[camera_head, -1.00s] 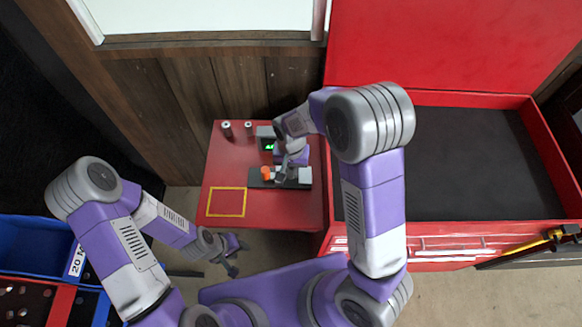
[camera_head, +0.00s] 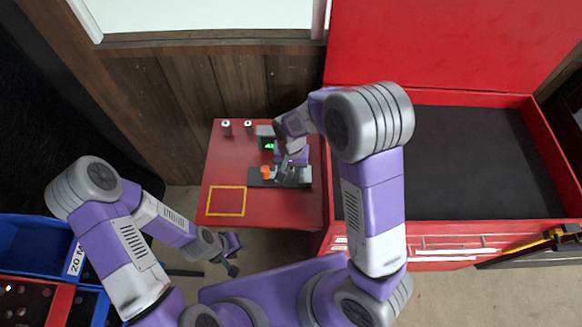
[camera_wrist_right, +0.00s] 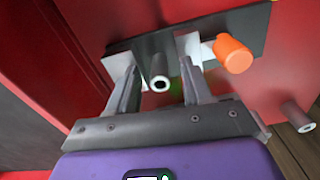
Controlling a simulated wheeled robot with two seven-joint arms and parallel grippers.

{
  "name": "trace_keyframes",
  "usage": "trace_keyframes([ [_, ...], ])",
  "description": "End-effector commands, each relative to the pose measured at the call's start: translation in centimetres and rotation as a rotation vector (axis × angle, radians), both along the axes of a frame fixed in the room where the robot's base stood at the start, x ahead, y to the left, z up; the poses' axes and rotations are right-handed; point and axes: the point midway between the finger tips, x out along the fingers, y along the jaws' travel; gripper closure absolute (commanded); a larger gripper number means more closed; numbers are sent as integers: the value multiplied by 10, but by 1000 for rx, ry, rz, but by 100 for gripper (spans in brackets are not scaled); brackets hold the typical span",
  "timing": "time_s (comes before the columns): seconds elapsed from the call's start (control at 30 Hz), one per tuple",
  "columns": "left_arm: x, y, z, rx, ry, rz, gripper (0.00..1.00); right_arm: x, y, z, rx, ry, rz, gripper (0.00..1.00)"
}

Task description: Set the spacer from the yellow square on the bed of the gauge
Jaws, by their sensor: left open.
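The gauge has a dark bed (camera_head: 258,183) with pale blocks and an orange knob (camera_head: 266,172); its bed also shows in the right wrist view (camera_wrist_right: 250,25). The spacer (camera_wrist_right: 160,72), a short grey tube with a hole, stands on the bed between the pale blocks. My right gripper (camera_wrist_right: 158,88) is open, its fingers on either side of the spacer with gaps to it. In the head view my right gripper (camera_head: 287,172) hides the spacer. The yellow square (camera_head: 227,201) is empty. My left gripper (camera_head: 236,257) is open and empty, off the table's front edge.
Two grey cylinders (camera_head: 227,128) (camera_head: 248,127) stand at the back left of the red table (camera_head: 222,165). A display box (camera_head: 265,138) with a green screen stands behind the bed. A large open red chest (camera_head: 460,228) is at the right, blue bins (camera_head: 30,243) at the left.

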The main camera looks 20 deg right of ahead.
Motion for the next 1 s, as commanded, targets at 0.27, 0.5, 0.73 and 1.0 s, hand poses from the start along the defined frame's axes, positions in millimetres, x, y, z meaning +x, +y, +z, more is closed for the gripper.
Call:
trace_keyframes([
  [0.27,0,0,1,0,0,0,57,0,0,5,0,-2,0,50],
  [0.5,0,0,7,0,0,0,57,1,1,43,2,-4,1,50],
  [0.73,0,0,11,0,0,0,57,1,0,72,0,-2,1,50],
  [1.0,0,0,11,0,0,0,57,0,0,76,0,0,1,50],
])
